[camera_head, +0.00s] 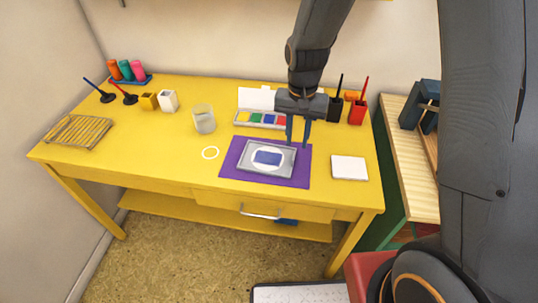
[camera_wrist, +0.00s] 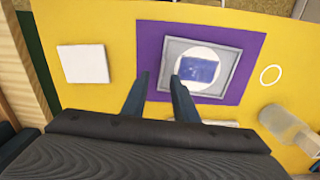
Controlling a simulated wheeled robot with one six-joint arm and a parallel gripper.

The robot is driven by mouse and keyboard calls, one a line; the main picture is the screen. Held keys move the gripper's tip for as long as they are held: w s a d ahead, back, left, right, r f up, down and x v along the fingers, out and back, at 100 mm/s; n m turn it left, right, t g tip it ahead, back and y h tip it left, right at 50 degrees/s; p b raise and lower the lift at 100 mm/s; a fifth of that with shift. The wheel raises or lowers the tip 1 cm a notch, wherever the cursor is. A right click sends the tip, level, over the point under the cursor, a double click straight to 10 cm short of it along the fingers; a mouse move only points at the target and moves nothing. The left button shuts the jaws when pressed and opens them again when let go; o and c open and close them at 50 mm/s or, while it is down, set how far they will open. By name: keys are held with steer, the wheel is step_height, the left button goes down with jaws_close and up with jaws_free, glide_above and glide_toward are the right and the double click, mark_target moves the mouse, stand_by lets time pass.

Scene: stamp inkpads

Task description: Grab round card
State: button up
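A white round card (camera_head: 283,150) lies in a grey rectangular tray (camera_head: 243,163), with a blue rectangular patch on its middle. I cannot tell whether the patch is printed or a separate thing. The tray rests on a purple mat (camera_head: 232,178). In the wrist view the round card (camera_wrist: 190,52) shows in the tray (camera_wrist: 236,60), to the right of my fingertips. My gripper (camera_head: 298,145) is open and empty, its two fingers pointing down above the tray's right part. Its fingers (camera_wrist: 159,76) stand apart in the wrist view, over the mat and tray's edge.
A white square pad (camera_head: 349,168) lies right of the mat. A white ring (camera_head: 210,153) and a glass jar (camera_head: 204,119) are on the left. A paint box (camera_head: 262,118) and dark and red pen cups (camera_head: 357,111) stand behind.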

mark_target(294, 154)
steer(key=shift+w+a+f+p, duration=0.15)
steer(key=shift+f+p, duration=0.4)
steer(key=shift+f, duration=1.4)
steer(key=shift+w+f+p, duration=0.1)
steer(key=shift+f+p, duration=0.4)
steer(key=shift+f, duration=1.45)
jaws_close()
